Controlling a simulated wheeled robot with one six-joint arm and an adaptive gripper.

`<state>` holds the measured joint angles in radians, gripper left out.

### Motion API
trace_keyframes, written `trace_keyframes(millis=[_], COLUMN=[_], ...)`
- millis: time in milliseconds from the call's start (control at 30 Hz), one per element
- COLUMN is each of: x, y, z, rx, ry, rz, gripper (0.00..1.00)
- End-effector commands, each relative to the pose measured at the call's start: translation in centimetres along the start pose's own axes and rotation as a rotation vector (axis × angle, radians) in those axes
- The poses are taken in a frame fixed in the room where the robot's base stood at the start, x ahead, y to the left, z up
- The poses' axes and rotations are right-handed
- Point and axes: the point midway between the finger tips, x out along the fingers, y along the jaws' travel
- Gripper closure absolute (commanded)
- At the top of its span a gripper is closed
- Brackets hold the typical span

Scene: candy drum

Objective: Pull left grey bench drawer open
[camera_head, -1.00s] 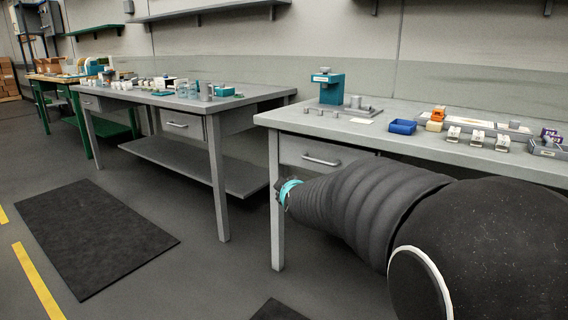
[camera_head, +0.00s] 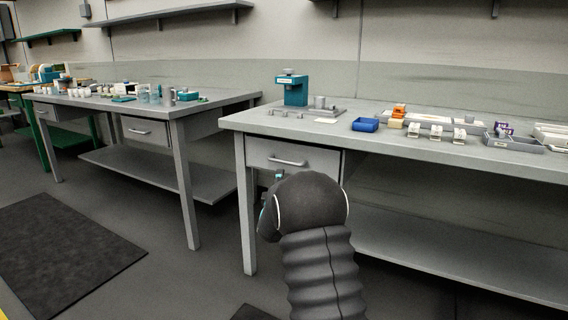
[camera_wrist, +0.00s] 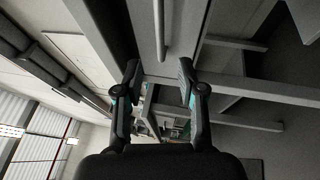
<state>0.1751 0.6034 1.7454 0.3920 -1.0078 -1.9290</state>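The near grey bench (camera_head: 232,124) has a drawer (camera_head: 262,151) under its left end, with a light bar handle (camera_head: 287,161). The drawer looks shut. My gripper (camera_head: 268,185) is just below and in front of this drawer in the head view, mostly hidden behind my wrist. In the wrist view, my gripper (camera_wrist: 160,75) is open and empty. The drawer's bar handle (camera_wrist: 160,30) runs upright there, ahead of the gap between the fingers. The fingers seem apart from the handle.
Another grey bench (camera_head: 225,97) stands to the left, with its own drawer (camera_head: 138,131). A teal device (camera_head: 292,92), a blue bin (camera_head: 365,125) and small parts are on the near bench. A lower shelf (camera_head: 440,255) runs beneath it. Dark mats lie on the floor.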

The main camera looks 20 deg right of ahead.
Motion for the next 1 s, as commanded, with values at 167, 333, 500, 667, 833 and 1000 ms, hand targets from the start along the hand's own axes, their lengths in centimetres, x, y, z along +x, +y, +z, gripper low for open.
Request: trace_keyframes(millis=[167,333,500,667,833,1000], x=[3.2,6.0,8.6,10.3,11.4,11.7], y=[0.0,0.0,0.0,0.0,0.0,0.0], z=[0.1,0.0,0.1,0.1,0.0,0.0], rx=[0.001,0.001,0.002,0.002,0.002,0.001], ry=[-0.001,0.0,0.0,0.0,0.001,0.001], rz=[-0.001,-0.001,0.0,-0.002,-0.001,-0.002], gripper=[0.61,0.61,0.61,0.61,0.61,0.61])
